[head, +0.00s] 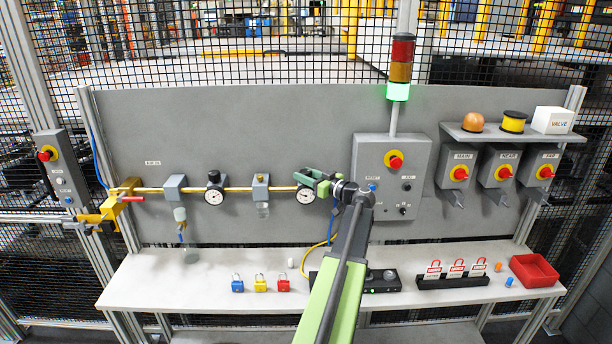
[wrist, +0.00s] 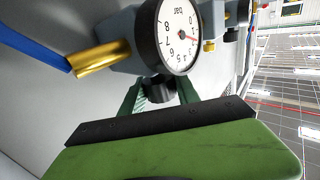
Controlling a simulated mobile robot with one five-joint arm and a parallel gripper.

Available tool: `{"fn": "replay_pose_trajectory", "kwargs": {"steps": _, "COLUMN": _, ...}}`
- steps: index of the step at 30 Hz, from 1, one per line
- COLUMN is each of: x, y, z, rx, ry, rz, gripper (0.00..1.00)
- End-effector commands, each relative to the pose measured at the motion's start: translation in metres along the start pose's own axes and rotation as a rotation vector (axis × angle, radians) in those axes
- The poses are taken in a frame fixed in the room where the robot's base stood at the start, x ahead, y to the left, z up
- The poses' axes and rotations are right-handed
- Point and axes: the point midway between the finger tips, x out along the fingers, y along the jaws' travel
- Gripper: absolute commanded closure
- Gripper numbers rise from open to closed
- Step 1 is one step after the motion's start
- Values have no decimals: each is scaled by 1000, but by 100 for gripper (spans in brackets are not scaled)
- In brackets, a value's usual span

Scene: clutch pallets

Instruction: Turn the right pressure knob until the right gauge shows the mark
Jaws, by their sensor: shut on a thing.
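The right gauge (head: 305,195) is a round white dial with a black rim on the brass air line. In the wrist view the right gauge (wrist: 180,36) shows large, its face turned sideways, with "bar" and numbers around it. A red pointer or mark lies near the 3; I cannot separate needle and mark. The right pressure knob (wrist: 160,92) is black and sits between my gripper's two green fingers, which are shut on it. In the head view my gripper (head: 309,179) covers the knob beside the gauge.
The left gauge (head: 214,196) and its black knob (head: 214,176) are further left on the same line. A grey control box (head: 393,210) stands close right of my arm. The bench (head: 200,285) below holds padlocks, tags and a red bin (head: 534,270).

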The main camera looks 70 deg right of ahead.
Motion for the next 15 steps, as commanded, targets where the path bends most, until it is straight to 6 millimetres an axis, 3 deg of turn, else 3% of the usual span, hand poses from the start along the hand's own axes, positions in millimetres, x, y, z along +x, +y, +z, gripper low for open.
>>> {"fn": "replay_pose_trajectory", "kwargs": {"steps": 15, "x": 2, "y": 2, "z": -1, "rx": 0, "ry": 2, "rz": -350, "gripper": 100}}
